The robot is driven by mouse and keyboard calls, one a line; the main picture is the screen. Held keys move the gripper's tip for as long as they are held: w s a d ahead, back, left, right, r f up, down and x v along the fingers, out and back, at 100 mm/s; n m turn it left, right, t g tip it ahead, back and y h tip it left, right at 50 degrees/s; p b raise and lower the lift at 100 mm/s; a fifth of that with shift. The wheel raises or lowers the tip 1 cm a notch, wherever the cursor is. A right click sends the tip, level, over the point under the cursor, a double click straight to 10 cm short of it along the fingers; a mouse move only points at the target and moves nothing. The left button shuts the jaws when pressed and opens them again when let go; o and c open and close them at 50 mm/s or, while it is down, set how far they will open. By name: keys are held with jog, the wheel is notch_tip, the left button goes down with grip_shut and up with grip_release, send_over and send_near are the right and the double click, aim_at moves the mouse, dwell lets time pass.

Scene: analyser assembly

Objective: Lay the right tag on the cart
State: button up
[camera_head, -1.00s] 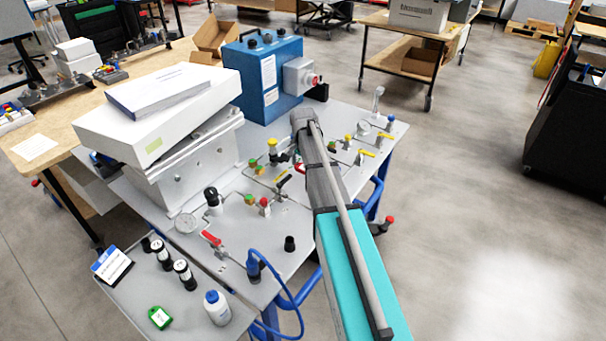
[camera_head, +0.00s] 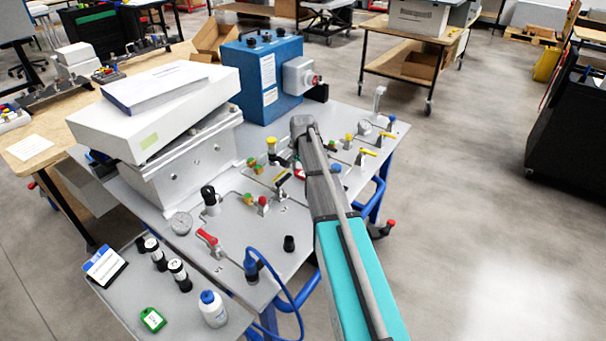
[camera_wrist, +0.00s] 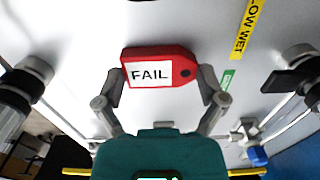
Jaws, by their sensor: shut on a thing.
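My gripper (camera_wrist: 162,78) is shut on a red tag (camera_wrist: 149,73) with a white label reading "FAIL", one finger at each side of it. In the wrist view the tag is in front of a pale panel surface. In the head view my arm hides the fingers and the red tag. A green tag (camera_head: 153,320) with a white label lies on the small grey side surface (camera_head: 119,298) at the lower left. The grey-topped cart (camera_head: 232,236) with blue frame parts stands in the middle; I cannot tell whether the side surface belongs to it.
Black-capped vials (camera_head: 178,275), a white bottle (camera_head: 213,309) and a blue-and-white card (camera_head: 104,266) share the side surface. Valves, a gauge (camera_head: 181,223) and a blue box (camera_head: 266,80) crowd the cart top. A yellow strip (camera_wrist: 249,28) shows in the wrist view.

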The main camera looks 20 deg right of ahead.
jog(key=shift+f, duration=0.15)
jog(key=o, duration=0.7)
notch_tip(320, 180, up, 12)
jog(key=p, duration=1.2)
jog(key=shift+r, duration=0.2)
dwell(0.6)
jog(key=s+a+n, duration=0.3)
jog(key=s+a, duration=0.2)
jog(key=s, duration=0.3)
jog(key=s+a+n, duration=0.4)
jog(key=s+a, duration=0.1)
jog(key=s, duration=0.3)
jog(key=s+a+n, duration=0.4)
jog(key=s+a, duration=0.1)
jog(key=s, duration=0.4)
jog(key=shift+a, duration=0.2)
